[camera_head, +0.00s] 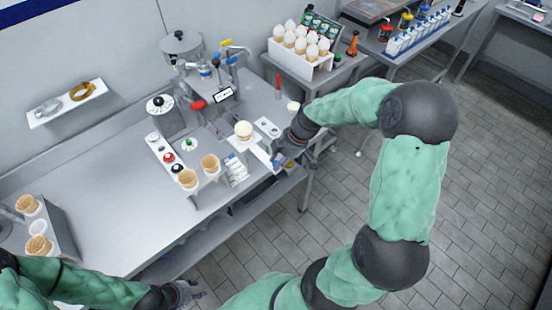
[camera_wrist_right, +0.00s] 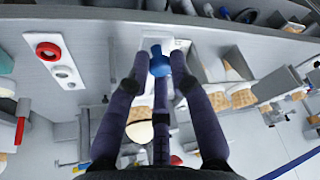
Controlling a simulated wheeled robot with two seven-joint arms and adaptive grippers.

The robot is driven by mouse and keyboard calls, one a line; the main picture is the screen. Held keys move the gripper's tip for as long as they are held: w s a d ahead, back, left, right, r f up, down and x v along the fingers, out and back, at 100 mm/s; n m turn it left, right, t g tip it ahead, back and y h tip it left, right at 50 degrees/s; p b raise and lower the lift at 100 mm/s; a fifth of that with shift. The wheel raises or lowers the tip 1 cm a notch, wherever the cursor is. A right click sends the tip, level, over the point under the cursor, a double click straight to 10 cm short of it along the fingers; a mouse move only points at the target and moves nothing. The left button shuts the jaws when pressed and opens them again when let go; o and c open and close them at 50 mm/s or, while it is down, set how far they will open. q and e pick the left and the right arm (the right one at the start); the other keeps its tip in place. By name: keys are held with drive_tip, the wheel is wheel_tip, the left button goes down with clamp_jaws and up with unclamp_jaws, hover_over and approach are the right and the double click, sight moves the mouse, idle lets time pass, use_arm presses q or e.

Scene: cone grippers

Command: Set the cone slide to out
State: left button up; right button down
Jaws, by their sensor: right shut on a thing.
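A blue knob (camera_wrist_right: 158,62) stands at the end of a white slide piece (camera_wrist_right: 181,46) by the table's front edge. My right gripper (camera_wrist_right: 158,70) has its dark fingers closed around the knob. In the head view my right gripper (camera_head: 282,160) is at the right end of the table, and the fingers partly hide the knob. A cone with a pale scoop (camera_head: 243,131) stands just left of it; the scoop also shows in the wrist view (camera_wrist_right: 140,132). My left gripper (camera_head: 188,292) hangs in front of the table, far from the slide; its finger opening is unclear.
A panel with red and black buttons (camera_head: 158,150) and a holder with waffle cones (camera_head: 210,163) stand left of the slide. More cones (camera_head: 38,246) are at the far left. A white rack of pale cones (camera_head: 285,62) stands at the back. The table's left-middle is clear.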

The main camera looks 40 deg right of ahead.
drive_tip(key=shift+s+a, duration=0.1)
drive_tip(key=c, duration=1.3)
unclamp_jaws()
drive_tip(key=shift+o, duration=1)
drive_tip(key=shift+s, duration=0.1)
drive_tip(key=shift+r, duration=0.1)
drive_tip(key=shift+d+r, duration=0.2)
drive_tip(key=shift+r, duration=0.1)
drive_tip(key=v, duration=1.1)
